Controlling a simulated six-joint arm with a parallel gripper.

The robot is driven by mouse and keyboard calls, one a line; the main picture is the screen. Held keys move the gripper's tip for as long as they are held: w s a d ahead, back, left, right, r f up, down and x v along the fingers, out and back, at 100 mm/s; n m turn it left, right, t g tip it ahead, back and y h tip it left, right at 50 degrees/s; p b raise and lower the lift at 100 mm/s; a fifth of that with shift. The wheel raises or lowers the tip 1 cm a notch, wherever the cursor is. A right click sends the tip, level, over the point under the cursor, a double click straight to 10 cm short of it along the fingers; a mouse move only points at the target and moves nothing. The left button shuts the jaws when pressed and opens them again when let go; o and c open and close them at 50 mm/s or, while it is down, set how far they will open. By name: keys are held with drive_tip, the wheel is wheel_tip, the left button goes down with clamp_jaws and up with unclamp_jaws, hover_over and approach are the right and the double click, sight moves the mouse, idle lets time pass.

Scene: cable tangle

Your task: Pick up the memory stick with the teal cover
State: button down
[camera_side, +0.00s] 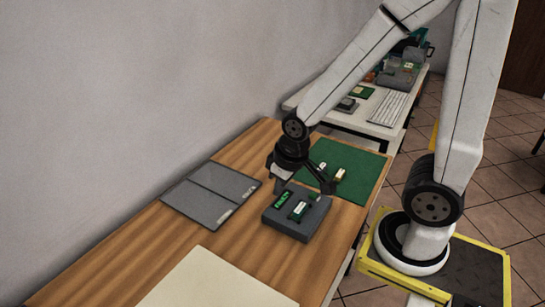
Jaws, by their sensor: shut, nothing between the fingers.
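Several small stick-like items show in the side view, and I cannot tell at this size which one has a teal cover. A bright green one (282,199) and a pale one with green (299,210) sit in a dark grey block (287,226). Another small green piece (314,197) shows at the block's right side, partly behind my gripper. Two pale pieces, one (322,167) and another (340,175), lie on the green mat (365,165). My gripper (303,189) is over the block's far edge, pointing down, shut and empty.
A flat grey two-part panel (212,193) lies left of the block. A cream sheet (215,285) covers the near table. Bare wood (150,245) is free between them. A white side table (377,120) with a keyboard (389,108) and boxes stands behind.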

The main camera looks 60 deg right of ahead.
drive_tip(key=shift+c, duration=1.8)
unclamp_jaws()
drive_tip(key=n+g+h, duration=0.3)
drive_tip(key=n+h, duration=1.1)
drive_tip(key=n, duration=0.4)
approach(296, 214)
drive_tip(key=shift+d+f, duration=0.15)
drive_tip(key=shift+d, duration=0.55)
drive_tip(key=shift+s+d+f+y, duration=0.15)
drive_tip(key=shift+d+f, duration=0.1)
drive_tip(key=shift+d, duration=0.35)
drive_tip(key=shift+w+d+f+y, duration=0.15)
drive_tip(key=shift+d+f, duration=0.1)
drive_tip(key=shift+d, duration=0.4)
drive_tip(key=shift+s+d, duration=0.1)
